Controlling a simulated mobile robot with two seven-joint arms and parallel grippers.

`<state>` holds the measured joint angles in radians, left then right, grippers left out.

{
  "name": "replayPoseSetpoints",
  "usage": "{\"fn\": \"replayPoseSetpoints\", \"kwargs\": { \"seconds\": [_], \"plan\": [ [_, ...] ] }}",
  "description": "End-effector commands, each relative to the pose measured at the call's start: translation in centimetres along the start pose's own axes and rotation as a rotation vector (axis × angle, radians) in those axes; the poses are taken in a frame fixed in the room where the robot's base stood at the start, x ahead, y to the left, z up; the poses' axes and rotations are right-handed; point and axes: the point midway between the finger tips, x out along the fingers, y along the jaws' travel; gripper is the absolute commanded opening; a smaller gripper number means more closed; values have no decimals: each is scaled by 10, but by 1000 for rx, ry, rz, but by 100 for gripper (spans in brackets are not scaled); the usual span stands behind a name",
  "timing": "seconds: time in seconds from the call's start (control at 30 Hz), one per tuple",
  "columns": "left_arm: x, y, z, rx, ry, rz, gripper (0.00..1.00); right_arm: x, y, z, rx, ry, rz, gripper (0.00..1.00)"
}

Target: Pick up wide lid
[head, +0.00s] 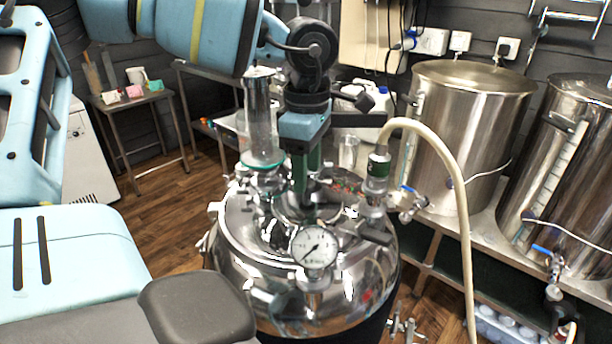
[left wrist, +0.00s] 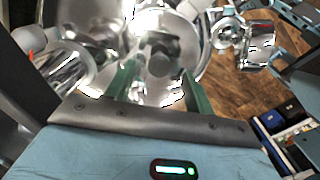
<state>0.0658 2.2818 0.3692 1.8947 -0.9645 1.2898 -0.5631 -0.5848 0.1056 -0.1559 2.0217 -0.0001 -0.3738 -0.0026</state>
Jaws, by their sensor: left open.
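The wide lid (head: 293,212) is a shiny round steel cover on top of the polished steel kettle (head: 270,300); pipes, fittings and my gripper partly hide it. In the left wrist view the lid (left wrist: 150,92) lies below my fingers, with a dark knob (left wrist: 161,62) at its middle. My left gripper (head: 306,190) points down over the lid. Its two green fingers are apart, one on each side of the knob in the left wrist view (left wrist: 160,85). I cannot tell whether they touch it. My right gripper is not in view.
A clear cylinder (head: 259,120) stands close left of my left gripper. A pressure gauge (head: 314,247) and a pale hose (head: 455,165) are close by. Large steel tanks (head: 467,125) stand on a bench at right. A small table (head: 135,100) is at back left.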

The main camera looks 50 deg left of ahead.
Motion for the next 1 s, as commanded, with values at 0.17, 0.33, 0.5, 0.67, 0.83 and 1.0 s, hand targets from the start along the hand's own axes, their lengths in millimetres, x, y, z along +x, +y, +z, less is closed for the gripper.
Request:
{"fn": "replayPoseSetpoints", "kwargs": {
  "seconds": [0.17, 0.33, 0.5, 0.67, 0.83, 1.0],
  "plan": [
    [18, 0, 0, -1, 1, 1, 53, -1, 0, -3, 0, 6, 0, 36],
    [21, 1, 0, -1, 0, 2, 53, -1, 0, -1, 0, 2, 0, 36],
    [21, 0, 0, -1, 0, 2, 45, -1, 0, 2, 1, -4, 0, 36],
    [21, 0, 0, -1, 0, 2, 24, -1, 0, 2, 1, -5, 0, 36],
    [21, 1, 0, -1, 0, 2, 2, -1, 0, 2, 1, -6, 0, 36],
    [21, 1, 0, -1, 0, 2, 0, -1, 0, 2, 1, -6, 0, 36]
  ]
}}
